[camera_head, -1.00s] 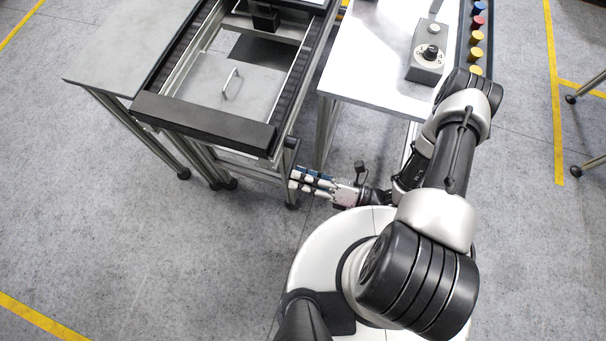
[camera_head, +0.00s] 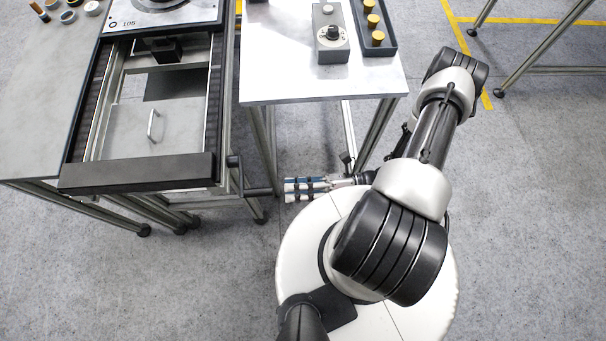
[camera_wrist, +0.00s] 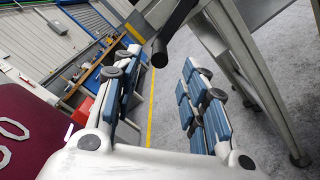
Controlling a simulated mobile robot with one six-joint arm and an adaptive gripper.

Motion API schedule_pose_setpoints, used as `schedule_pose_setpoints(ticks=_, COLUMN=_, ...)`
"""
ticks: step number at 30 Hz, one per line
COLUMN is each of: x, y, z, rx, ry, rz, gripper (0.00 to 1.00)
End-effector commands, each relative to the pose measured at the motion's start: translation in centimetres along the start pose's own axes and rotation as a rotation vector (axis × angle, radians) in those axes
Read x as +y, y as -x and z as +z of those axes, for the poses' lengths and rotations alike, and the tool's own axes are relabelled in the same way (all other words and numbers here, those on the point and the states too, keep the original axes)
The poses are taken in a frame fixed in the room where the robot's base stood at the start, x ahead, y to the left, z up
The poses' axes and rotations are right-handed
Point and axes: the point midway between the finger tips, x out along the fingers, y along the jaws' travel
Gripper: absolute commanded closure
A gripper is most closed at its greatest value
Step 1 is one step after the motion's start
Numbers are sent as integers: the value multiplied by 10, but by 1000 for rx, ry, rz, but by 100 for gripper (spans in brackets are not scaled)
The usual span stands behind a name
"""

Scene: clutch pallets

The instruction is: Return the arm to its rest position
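My gripper (camera_head: 292,189) is low beside my white round base, pointing left in the head view, with its blue-padded fingers below the level of the tabletops. In the wrist view my gripper (camera_wrist: 162,60) has its two fingers well apart with nothing held between them. My arm folds from the base up to the right and back down to the gripper.
A black-edged frame table (camera_head: 135,176) with a handled grey plate (camera_head: 170,128) stands left. A white table (camera_head: 310,85) bears a knob box (camera_head: 330,50) and a tray of yellow pegs (camera_head: 390,45). Their legs are near my gripper. Front-left floor is clear.

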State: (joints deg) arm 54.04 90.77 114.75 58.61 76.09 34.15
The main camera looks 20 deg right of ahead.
Motion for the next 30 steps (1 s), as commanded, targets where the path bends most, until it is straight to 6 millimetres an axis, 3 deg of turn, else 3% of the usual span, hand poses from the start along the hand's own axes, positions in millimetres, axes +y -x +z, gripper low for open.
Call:
schedule_pose_setpoints(ticks=6, x=0, y=18, z=0, rx=0, ry=-1, rz=-1, gripper=60)
schedule_pose_setpoints(ticks=25, x=0, y=20, z=1, rx=4, ry=3, rz=0, gripper=60)
schedule_pose_setpoints(ticks=30, x=9, y=27, z=17, rx=100, ry=99, rz=7, gripper=60)
